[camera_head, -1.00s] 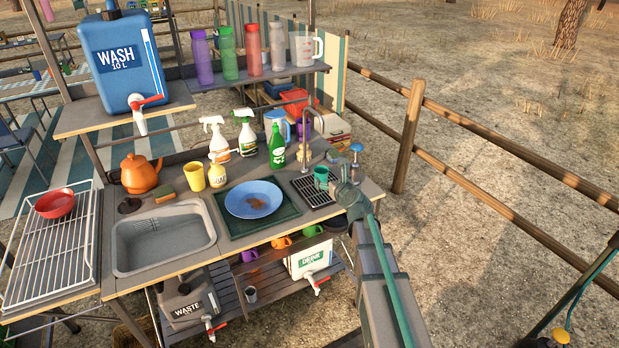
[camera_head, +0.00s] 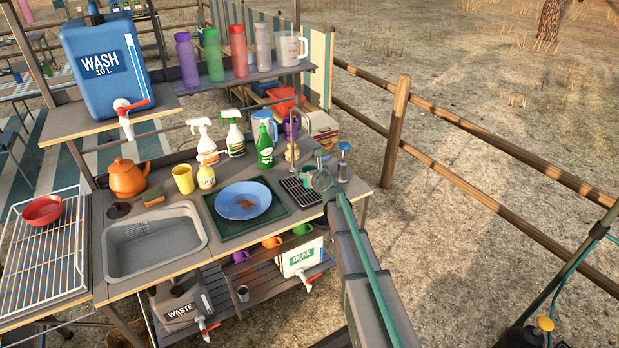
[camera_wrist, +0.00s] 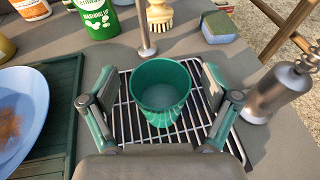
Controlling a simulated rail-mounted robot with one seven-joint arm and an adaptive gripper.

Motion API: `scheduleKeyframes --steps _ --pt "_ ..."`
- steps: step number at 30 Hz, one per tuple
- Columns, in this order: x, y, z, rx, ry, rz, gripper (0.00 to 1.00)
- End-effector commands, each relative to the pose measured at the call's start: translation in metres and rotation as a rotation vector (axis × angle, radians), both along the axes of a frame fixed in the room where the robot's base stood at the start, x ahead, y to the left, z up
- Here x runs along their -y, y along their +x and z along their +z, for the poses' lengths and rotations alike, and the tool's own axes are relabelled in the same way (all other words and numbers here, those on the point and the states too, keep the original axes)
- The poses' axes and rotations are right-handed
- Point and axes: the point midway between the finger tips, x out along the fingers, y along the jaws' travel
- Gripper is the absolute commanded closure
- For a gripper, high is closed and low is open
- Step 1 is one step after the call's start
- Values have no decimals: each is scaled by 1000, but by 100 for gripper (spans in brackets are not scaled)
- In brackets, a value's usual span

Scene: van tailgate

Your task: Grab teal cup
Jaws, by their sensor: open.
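The teal cup (camera_wrist: 161,92) stands upright on a small drain grate (camera_wrist: 127,122) in the wrist view, its open rim facing up. My gripper (camera_wrist: 160,105) is open, with one finger on the left of the cup and one on the right. Gaps show between the fingers and the cup, so it is not held. In the head view my gripper (camera_head: 322,182) is over the right end of the counter and mostly hides the cup.
A blue plate (camera_head: 243,200) on a dark green tray lies left of the grate. A metal pump dispenser (camera_wrist: 274,92) stands close on the right. A thin faucet (camera_wrist: 145,28), a brush (camera_wrist: 160,15) and a sponge (camera_wrist: 219,27) are just behind the cup.

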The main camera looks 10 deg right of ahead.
Motion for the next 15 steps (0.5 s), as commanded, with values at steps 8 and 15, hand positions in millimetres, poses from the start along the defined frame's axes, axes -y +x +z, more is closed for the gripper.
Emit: scheduleKeyframes --steps 8,15 --pt "0 0 -1 0 0 0 22" --pt "0 0 -1 0 0 0 62"
